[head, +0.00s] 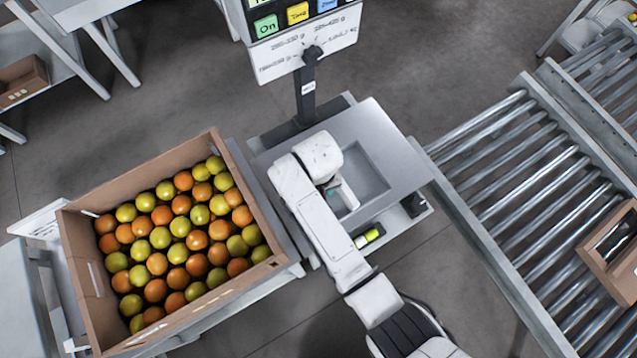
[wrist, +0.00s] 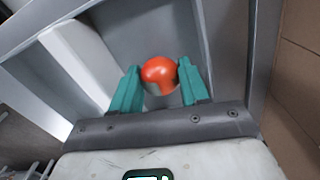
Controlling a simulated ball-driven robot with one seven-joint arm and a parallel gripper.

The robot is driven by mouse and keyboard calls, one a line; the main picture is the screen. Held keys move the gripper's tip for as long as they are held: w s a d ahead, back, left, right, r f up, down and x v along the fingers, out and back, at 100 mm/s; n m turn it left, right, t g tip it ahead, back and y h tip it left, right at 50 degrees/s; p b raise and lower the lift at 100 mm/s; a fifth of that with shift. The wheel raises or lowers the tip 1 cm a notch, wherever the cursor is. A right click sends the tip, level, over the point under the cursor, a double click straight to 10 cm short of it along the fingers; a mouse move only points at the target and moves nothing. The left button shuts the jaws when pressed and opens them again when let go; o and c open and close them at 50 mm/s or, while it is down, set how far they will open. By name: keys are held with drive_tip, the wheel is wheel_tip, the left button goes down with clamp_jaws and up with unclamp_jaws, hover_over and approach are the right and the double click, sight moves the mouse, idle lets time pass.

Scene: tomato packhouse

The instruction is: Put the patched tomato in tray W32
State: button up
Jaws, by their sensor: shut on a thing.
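A round orange-red tomato (wrist: 158,68) sits between the teal fingers of my gripper (wrist: 160,75) in the wrist view. A pale area shows on its lower side. My gripper is shut on it, over the recessed grey pan (head: 370,172) of the weighing stand. I cannot tell whether the tomato touches the pan. In the head view my arm hides the tomato. A brown tray (head: 594,262) with a dark inside stands on the roller conveyor at the right edge, partly cut off. No W32 label can be read on it.
A cardboard crate (head: 88,262) full of orange and yellow-green tomatoes stands left of the weighing stand. The stand's post and display panel (head: 300,45) rise behind the pan. The roller conveyor (head: 520,150) runs along the right, its near rollers bare.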

drive_tip(key=shift+f, duration=0.5)
drive_tip(key=o, duration=0.8)
drive_tip(key=shift+c, duration=1.3)
drive_tip(key=shift+r, duration=0.15)
wheel_tip(320, 180, up, 7)
drive_tip(key=p, duration=0.7)
